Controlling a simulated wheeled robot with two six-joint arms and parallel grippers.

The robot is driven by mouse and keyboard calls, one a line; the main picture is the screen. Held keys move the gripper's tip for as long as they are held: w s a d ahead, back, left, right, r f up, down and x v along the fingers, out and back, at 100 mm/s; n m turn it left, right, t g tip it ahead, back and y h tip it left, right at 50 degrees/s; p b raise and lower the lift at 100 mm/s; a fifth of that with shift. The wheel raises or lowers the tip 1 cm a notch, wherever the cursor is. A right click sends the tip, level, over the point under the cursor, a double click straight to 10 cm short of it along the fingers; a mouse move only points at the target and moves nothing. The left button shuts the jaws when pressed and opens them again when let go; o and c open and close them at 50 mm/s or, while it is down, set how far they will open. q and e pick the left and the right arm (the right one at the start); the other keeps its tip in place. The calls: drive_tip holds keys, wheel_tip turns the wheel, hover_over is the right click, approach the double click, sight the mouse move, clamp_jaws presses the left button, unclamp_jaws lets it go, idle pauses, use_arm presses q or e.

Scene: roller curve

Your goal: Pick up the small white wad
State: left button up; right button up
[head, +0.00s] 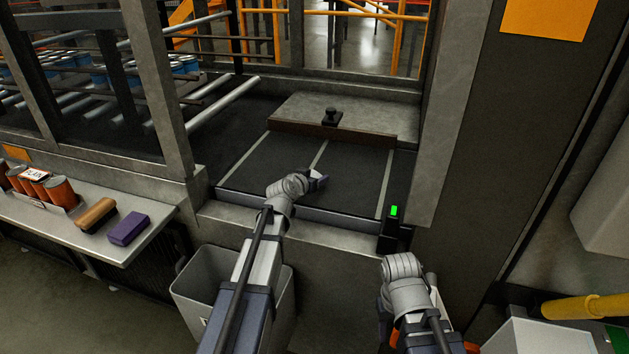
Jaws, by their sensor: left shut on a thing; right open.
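My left gripper (318,183) reaches over the dark belt plate in the opening and is low over its surface. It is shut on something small. A tiny pale bit, which looks like the small white wad (316,174), shows at its jaws, mostly hidden by the dark purplish fingers. I cannot tell whether it touches the plate. My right gripper (385,308) is open, lower right, in front of the frame below the green light, and its fingers are mostly hidden behind its wrist.
The belt plate (350,168) has pale strips and a brown bar (300,129) behind it. A black knob (331,117) stands beyond. A grey bin (190,285) stands below. The left shelf (70,222) holds orange cups, a tan block (95,215) and a purple block (128,229). Metal posts flank the opening.

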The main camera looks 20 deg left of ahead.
sight(315, 175)
use_arm(q)
drive_tip(key=c, duration=0.7)
wheel_tip(315, 175, up, 10)
drive_tip(key=p, duration=1)
